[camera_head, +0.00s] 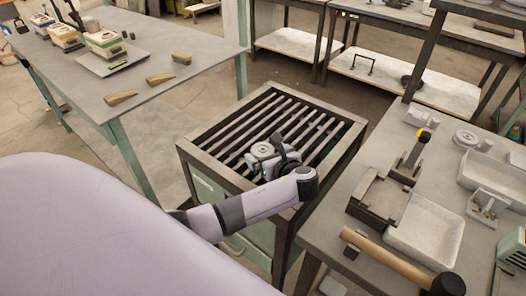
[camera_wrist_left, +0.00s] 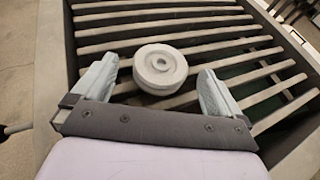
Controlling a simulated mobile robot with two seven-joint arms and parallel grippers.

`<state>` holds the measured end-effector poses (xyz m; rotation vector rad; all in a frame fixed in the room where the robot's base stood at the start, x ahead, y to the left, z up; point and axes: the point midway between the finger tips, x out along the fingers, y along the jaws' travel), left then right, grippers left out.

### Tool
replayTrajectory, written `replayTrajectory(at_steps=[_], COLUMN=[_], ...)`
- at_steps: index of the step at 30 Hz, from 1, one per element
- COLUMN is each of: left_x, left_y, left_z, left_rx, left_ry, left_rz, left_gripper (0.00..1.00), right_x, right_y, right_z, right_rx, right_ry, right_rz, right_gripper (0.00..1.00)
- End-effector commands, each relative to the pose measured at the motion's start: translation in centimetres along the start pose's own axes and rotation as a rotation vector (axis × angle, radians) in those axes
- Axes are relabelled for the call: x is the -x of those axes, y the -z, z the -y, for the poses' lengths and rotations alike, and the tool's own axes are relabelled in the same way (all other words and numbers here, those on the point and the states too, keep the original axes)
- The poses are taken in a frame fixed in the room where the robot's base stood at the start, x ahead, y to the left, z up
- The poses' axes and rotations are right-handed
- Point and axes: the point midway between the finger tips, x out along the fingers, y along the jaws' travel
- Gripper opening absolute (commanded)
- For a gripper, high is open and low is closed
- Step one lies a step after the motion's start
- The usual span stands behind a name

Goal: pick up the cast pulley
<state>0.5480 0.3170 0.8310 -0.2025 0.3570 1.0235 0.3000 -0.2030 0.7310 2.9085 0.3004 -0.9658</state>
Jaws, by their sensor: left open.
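The cast pulley (camera_wrist_left: 148,77) is a small, round, grey-white wheel with a hole in its middle. It lies flat on the slats of a grated cart, and it also shows in the head view (camera_head: 261,149). My left gripper (camera_wrist_left: 158,69) is open, with one pale finger on each side of the pulley and visible gaps between. Whether the fingertips are down at its height is hard to tell. In the head view my left gripper (camera_head: 273,158) is over the grate and partly covers the pulley. My right gripper is not in view.
The grated cart (camera_head: 340,126) has a dark raised rim and open slots. The right bench (camera_head: 345,213) holds a hammer (camera_head: 400,262), a grey tray (camera_head: 425,232), another round part (camera_head: 466,138) and more castings. The left table (camera_head: 205,62) holds wedges and boxes.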

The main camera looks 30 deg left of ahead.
Motion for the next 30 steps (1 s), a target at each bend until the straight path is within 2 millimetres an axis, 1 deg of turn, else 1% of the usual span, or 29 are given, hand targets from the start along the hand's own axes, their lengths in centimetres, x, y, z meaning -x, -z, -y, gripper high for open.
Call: replayTrajectory(at_steps=[1,4,11,12,14,15,18,26,30], left_x=[-0.7,-1.5,-1.7,-1.7,-1.7,-1.7,-1.7,-1.6,-1.4], left_y=[0.1,0.1,0.1,0.1,0.1,0.1,0.1,-0.1,-0.6], left_z=[0.0,0.0,0.0,0.0,0.0,0.0,0.0,0.1,0.1], left_rx=[-0.001,0.000,0.000,0.000,0.000,0.000,0.000,0.001,0.002], left_ry=[-0.001,0.002,0.002,0.002,0.002,0.002,0.002,0.003,0.003], left_rz=[0.001,0.000,-0.001,-0.001,-0.001,-0.001,-0.001,0.001,0.001], left_gripper=[1.00,1.00,1.00,0.97,0.77,0.64,0.34,0.34,0.34], right_x=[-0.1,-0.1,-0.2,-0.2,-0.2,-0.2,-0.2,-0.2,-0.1], right_y=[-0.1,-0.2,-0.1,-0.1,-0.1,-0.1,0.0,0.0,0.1], right_z=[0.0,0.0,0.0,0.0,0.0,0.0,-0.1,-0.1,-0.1], right_rx=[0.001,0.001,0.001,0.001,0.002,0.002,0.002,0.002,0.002], right_ry=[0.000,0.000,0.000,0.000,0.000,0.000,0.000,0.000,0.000], right_rz=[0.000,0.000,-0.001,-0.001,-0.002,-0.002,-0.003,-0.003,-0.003], right_gripper=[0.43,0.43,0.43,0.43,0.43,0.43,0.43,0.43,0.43])
